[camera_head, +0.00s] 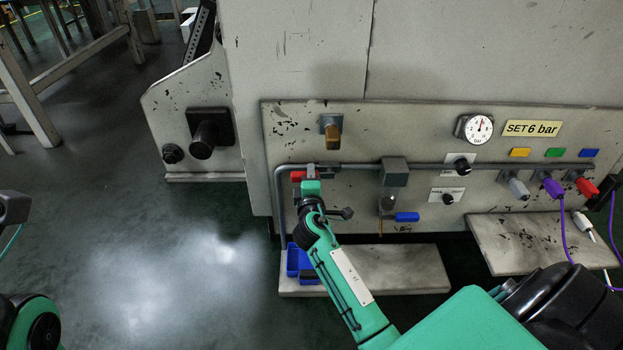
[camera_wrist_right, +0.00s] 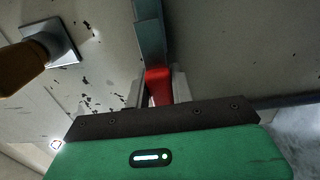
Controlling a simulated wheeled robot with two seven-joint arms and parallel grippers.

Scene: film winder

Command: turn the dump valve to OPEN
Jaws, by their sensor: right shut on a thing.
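A red valve handle (camera_head: 298,176) shows on the pipe at the left end of the panel in the head view. My right gripper (camera_head: 311,174) is at this handle, and the arm reaches up to it from below. In the right wrist view the fingers (camera_wrist_right: 158,98) are shut on the red handle (camera_wrist_right: 158,84), with a grey part (camera_wrist_right: 150,35) beyond it. The gripper hides part of the valve, and I cannot read an OPEN mark. Part of my left arm shows at the left edge of the head view, but its fingers are not in view.
A brown handle (camera_head: 332,136) sticks out above the pipe. A gauge (camera_head: 479,128), small black knobs and coloured connectors are on the right. A blue handle (camera_head: 406,217) hangs low. A blue bin (camera_head: 294,260) stands on the shelf (camera_head: 410,270). The floor at left is clear.

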